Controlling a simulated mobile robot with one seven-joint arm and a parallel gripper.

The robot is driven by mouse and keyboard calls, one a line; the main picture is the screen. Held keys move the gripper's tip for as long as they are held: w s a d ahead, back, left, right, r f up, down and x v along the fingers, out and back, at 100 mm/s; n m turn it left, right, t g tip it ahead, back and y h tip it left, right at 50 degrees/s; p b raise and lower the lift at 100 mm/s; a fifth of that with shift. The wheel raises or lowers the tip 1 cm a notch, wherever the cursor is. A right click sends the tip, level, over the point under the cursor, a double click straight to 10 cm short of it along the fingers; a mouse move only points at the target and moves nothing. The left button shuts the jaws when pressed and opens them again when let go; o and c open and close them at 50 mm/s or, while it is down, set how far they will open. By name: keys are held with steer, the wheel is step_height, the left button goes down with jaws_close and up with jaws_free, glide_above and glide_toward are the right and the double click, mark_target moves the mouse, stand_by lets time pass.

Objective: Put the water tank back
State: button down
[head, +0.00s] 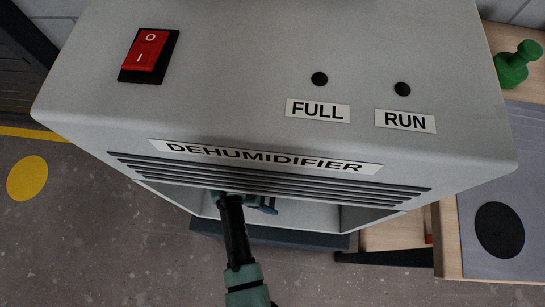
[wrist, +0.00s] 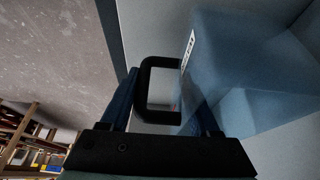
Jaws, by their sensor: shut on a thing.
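The grey dehumidifier (head: 290,100) fills the middle of the head view, with an open bay (head: 325,217) under its front grille. The water tank (wrist: 235,65) is a translucent blue box with a black handle (wrist: 145,90), seen in the wrist view beside pale walls. My gripper (wrist: 160,98) is shut on the handle, its blue fingers on either side of it. In the head view my gripper (head: 262,206) reaches into the bay's front. The housing hides most of the tank there, so I cannot tell how deep it sits.
The top carries a red switch (head: 148,50) and dark FULL (head: 319,78) and RUN (head: 402,89) lamps. A wooden bench (head: 449,245) with a grey mat (head: 525,160) and a green object (head: 516,66) stands at right. Open floor (head: 90,245) with a yellow disc (head: 27,178) lies at left.

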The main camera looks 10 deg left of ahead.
step_height(320, 180, down, 3)
steer(key=shift+w+r+b, duration=0.15)
steer(key=shift+b, duration=0.4)
steer(key=shift+r, duration=0.1)
steer(key=shift+c, duration=0.6)
jaws_free()
steer(key=p+v, duration=0.2)
steer(key=v, duration=0.5)
steer(key=shift+r+p, duration=0.25)
steer(key=shift+p, duration=0.15)
steer(key=shift+a, duration=0.15)
